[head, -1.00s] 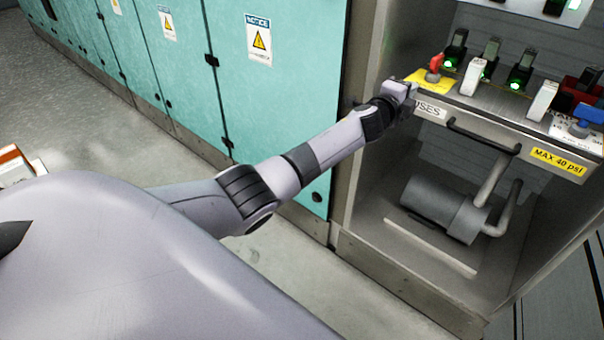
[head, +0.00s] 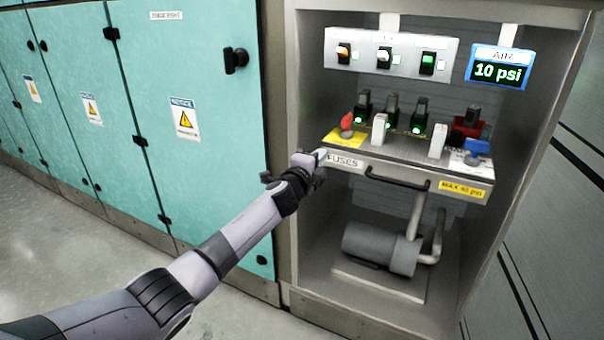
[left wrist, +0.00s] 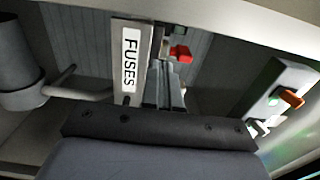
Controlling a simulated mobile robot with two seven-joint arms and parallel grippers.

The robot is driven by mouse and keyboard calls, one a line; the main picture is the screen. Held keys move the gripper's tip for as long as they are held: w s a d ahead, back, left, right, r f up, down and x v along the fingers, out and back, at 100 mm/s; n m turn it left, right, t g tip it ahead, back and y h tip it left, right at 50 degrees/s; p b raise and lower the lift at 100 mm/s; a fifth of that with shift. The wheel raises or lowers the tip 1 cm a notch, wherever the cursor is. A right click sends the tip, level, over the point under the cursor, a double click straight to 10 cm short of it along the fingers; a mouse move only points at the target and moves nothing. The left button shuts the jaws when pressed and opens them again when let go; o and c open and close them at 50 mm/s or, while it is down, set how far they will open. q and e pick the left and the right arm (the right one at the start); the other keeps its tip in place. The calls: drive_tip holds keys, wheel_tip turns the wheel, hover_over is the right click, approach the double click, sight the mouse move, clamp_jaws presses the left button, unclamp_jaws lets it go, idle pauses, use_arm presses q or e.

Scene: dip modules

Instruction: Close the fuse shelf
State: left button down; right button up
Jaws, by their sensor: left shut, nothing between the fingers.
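The fuse shelf (head: 402,171) is a grey pull-out tray in the open cabinet. Its front carries a FUSES label (head: 346,161), a dark bar handle (head: 397,184) and a yellow MAX 40 psi label (head: 465,190). The shelf appears to stand out toward the cabinet's front. My left gripper (head: 320,157) is shut and empty at the shelf's front left corner, beside the FUSES label. In the left wrist view, the shut fingers (left wrist: 166,86) lie close beside the label (left wrist: 130,60); contact is unclear. The right gripper is not in view.
On the shelf stand a red knob (head: 347,122), lit fuses (head: 419,115), white levers and a blue valve (head: 476,147). Above are a switch panel (head: 391,52) and a 10 psi display (head: 498,70). A grey pump (head: 380,248) sits below. Teal cabinets (head: 190,80) flank the left.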

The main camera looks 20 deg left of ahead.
use_arm(q)
drive_tip(key=s+p, duration=0.3)
drive_tip(key=s, duration=0.5)
drive_tip(key=shift+s+a, duration=0.2)
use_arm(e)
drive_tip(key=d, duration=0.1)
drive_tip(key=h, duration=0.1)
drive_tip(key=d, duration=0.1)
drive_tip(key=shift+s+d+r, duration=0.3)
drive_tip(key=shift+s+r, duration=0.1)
